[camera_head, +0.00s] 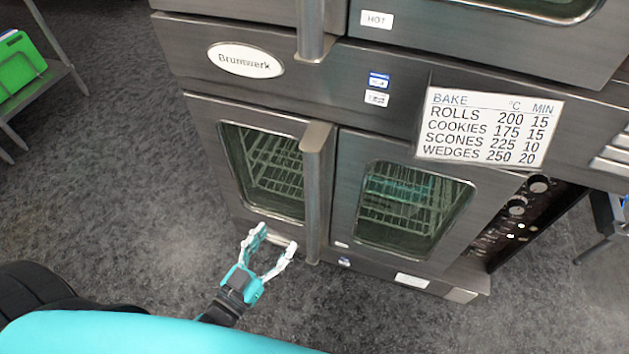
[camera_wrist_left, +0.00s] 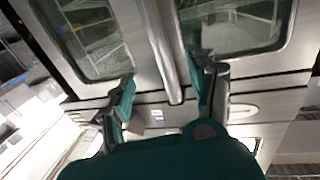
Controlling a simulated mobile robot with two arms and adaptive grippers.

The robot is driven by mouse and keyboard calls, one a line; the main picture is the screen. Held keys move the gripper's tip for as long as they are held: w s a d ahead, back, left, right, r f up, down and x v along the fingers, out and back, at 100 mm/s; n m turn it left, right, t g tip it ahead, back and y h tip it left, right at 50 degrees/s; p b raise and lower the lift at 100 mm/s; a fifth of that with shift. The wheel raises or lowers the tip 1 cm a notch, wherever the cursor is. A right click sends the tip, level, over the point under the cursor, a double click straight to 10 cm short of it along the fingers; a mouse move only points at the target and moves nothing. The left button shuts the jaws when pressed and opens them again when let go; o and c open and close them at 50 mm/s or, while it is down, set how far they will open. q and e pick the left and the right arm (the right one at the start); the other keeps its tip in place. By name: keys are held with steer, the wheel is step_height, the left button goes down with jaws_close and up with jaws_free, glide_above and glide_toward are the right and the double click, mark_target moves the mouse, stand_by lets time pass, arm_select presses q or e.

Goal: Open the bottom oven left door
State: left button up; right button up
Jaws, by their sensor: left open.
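The bottom oven's left door (camera_head: 210,140) is shut in the head view, with a dark window (camera_head: 268,165) showing wire racks. Its vertical metal bar handle (camera_head: 316,195) runs down the door's right edge. My left gripper (camera_head: 274,241) is open and empty, low in front of the door and left of the handle's lower end in the head view. In the left wrist view the handle (camera_wrist_left: 163,45) appears between the open fingers (camera_wrist_left: 165,85), beyond the tips; contact cannot be made out. My right gripper is not in view.
The bottom oven's right door (camera_head: 347,175) is shut, with a control panel (camera_head: 520,215) to its right. An upper oven (camera_head: 420,40) sits above, with a bake-time sign (camera_head: 489,127) between. The grey floor (camera_head: 130,190) left is clear.

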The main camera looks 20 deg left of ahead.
mark_target(308, 196)
arm_select(q)
steer(key=x, duration=1.6)
steer(key=shift+d+f, duration=0.1)
jaws_close()
